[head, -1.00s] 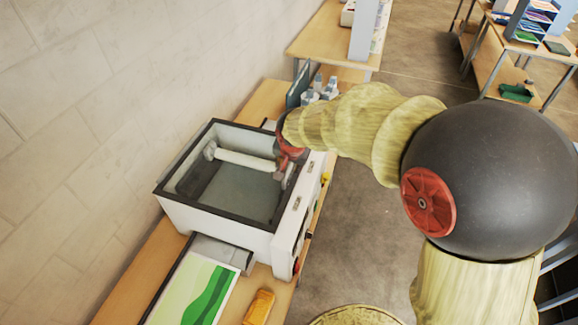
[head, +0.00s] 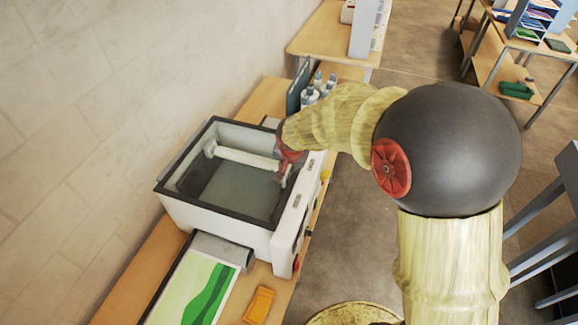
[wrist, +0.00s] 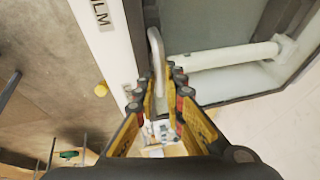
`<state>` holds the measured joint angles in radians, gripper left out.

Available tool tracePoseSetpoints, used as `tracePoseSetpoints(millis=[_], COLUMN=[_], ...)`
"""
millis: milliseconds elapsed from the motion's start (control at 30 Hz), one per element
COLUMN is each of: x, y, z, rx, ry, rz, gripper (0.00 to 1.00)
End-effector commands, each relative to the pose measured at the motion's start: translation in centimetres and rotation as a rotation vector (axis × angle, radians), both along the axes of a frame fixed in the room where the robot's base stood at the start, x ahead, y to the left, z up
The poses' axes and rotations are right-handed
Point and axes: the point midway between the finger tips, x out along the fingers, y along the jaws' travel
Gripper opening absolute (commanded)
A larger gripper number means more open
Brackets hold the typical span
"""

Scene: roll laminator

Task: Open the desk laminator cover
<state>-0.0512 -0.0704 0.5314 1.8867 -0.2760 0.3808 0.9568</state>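The desk laminator (head: 225,222) is a white box on the bench along the wall. Its dark-framed cover (head: 228,218) looks flat on top, and a pale roller (head: 240,158) shows inside the frame, seemingly through a clear pane. My gripper (head: 287,168) is at the frame's right side, partly hidden by my arm in the head view. In the wrist view, a curved grey handle (wrist: 158,50) stands by the dark frame edge. My gripper (wrist: 158,92) is open, with a fingertip on either side of the handle's near end. I cannot tell whether they touch it.
A green-and-white sheet (head: 195,290) lies in front of the laminator, with an orange item (head: 259,305) beside it. Bottles (head: 312,92) and a dark panel stand behind it. The wall is close on the left. Floor is open to the right, with a grey chair (head: 555,215).

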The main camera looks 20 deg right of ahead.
Motion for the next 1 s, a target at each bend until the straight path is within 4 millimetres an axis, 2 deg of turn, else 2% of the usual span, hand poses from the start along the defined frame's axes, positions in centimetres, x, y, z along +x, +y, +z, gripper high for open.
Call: tracePoseSetpoints(millis=[133,833,1000], x=[0.00,0.07,0.52], y=[0.02,0.04,0.11], z=[0.02,0.10,0.93], rx=[0.001,0.000,-0.014], ry=[-0.001,-0.001,0.008], rz=[0.000,0.000,0.002], gripper=[0.00,0.00,0.00])
